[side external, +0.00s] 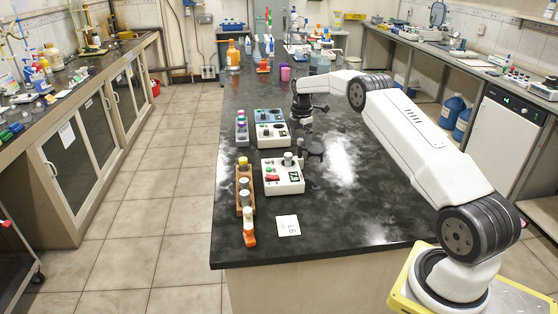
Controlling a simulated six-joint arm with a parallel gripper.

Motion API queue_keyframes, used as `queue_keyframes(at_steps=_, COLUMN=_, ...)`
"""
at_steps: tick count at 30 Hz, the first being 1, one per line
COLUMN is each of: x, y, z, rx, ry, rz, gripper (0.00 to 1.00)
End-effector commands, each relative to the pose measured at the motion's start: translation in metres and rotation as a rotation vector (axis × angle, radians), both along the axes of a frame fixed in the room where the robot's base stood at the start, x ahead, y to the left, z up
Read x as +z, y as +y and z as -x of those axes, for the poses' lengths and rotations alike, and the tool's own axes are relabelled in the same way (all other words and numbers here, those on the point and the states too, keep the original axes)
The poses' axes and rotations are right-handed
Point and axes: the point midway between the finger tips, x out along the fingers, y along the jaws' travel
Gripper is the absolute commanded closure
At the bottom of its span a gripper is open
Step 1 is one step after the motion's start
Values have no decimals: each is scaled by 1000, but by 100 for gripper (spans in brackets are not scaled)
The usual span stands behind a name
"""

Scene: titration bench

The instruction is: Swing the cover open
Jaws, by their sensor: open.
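No cover can be picked out for certain at this size. A white instrument (271,136) with knobs stands on the black bench, with a blue-topped instrument (268,115) just behind it. A second white instrument (283,178), with a red switch and a small green display, stands nearer the front. My gripper (304,124) is at the end of my arm, pointing down just right of the blue-topped and rear white instruments. It is open, and I see nothing held in it. Its fingertips are small and dark against the dark bench, so whether they touch anything cannot be told.
Left of the instruments stand a grey rack (242,128) and a wooden rack (245,190) of vials. An orange-and-white item (249,232) and a white card (288,225) lie in front. Bottles (233,57) and a pink cup (285,73) stand behind. The bench (350,215) is clear at the front right.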

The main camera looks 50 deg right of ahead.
Motion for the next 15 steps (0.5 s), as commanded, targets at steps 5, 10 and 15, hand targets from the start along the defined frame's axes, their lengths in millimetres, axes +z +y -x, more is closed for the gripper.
queue_keyframes(at_steps=5, x=10, y=0, z=0, rx=0, ry=-2, rz=1, gripper=0)
queue_keyframes(at_steps=10, x=19, y=0, z=0, rx=0, ry=-2, rz=1, gripper=0)
queue_keyframes(at_steps=15, x=28, y=0, z=0, rx=0, ry=-1, rz=0, gripper=0)
